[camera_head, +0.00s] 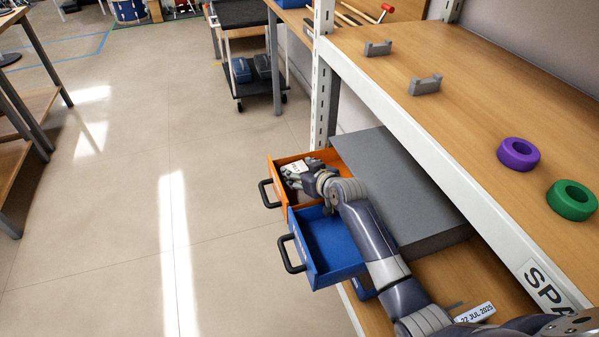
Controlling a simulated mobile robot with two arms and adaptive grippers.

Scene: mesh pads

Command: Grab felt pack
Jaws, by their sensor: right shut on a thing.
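My right arm comes in from the lower right and reaches down into the open orange drawer (276,172). My right gripper (293,172) is inside that drawer, shut on a small pale pack with dark marks, the felt pack (298,166). The pack is small in the picture, and the gripper and wrist partly hide it. I cannot tell whether it touches the drawer floor. My left gripper is not in view.
An open, empty-looking blue drawer (330,240) is just in front of the orange one. Both come from a grey cabinet (400,185) under a wooden shelf (470,100). Purple (518,154) and green (572,200) rings lie on the shelf. The floor at left is clear.

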